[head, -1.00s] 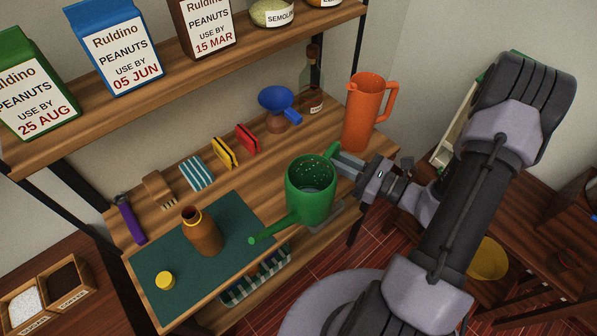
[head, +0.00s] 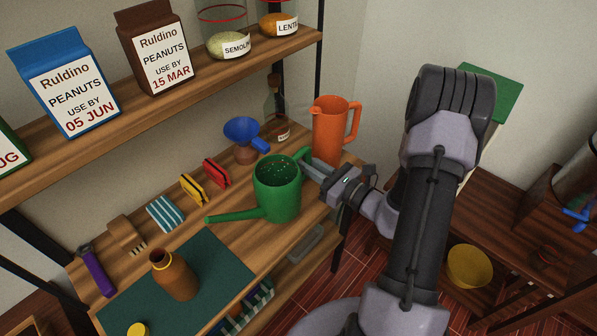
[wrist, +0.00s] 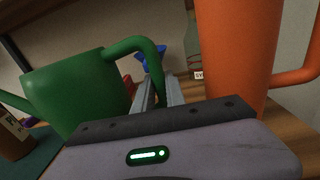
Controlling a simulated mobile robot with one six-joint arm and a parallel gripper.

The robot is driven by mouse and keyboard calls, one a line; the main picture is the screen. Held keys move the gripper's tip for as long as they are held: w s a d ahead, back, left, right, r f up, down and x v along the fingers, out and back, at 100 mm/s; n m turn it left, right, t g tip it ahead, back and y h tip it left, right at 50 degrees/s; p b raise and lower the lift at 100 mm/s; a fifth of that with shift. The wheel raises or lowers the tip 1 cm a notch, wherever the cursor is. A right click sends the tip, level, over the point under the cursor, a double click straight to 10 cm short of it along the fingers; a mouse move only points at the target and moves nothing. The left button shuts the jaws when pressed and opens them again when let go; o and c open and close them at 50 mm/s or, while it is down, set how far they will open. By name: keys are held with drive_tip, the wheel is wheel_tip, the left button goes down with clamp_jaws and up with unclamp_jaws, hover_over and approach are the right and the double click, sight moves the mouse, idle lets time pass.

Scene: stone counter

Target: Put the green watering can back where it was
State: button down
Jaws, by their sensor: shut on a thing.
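The green watering can (head: 277,196) is at the right part of the wooden shelf board, upright, its spout pointing left. My gripper (head: 313,166) is shut on its handle from the right. In the wrist view the can (wrist: 75,92) is at the left, with its handle reaching between my fingers (wrist: 158,92). I cannot tell whether its base touches the board.
An orange jug (head: 331,135) stands close behind my gripper. A blue funnel (head: 243,131) is behind the can. Red (head: 217,173) and yellow (head: 192,189) clips and a striped cloth (head: 165,214) lie to the left. A brown bottle (head: 174,275) stands on the green mat (head: 214,265).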

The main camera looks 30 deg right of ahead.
drive_tip(key=shift+w+a+f+b, duration=0.2)
drive_tip(key=shift+w+f+b, duration=0.5)
drive_tip(key=shift+f, duration=0.25)
drive_tip(key=shift+w+a+f+b, duration=0.2)
drive_tip(key=shift+w+f+b, duration=0.25)
drive_tip(key=shift+w+f, duration=0.4)
drive_tip(key=shift+s+f, duration=0.1)
drive_tip(key=shift+f, duration=0.15)
drive_tip(key=c, duration=1.4)
unclamp_jaws()
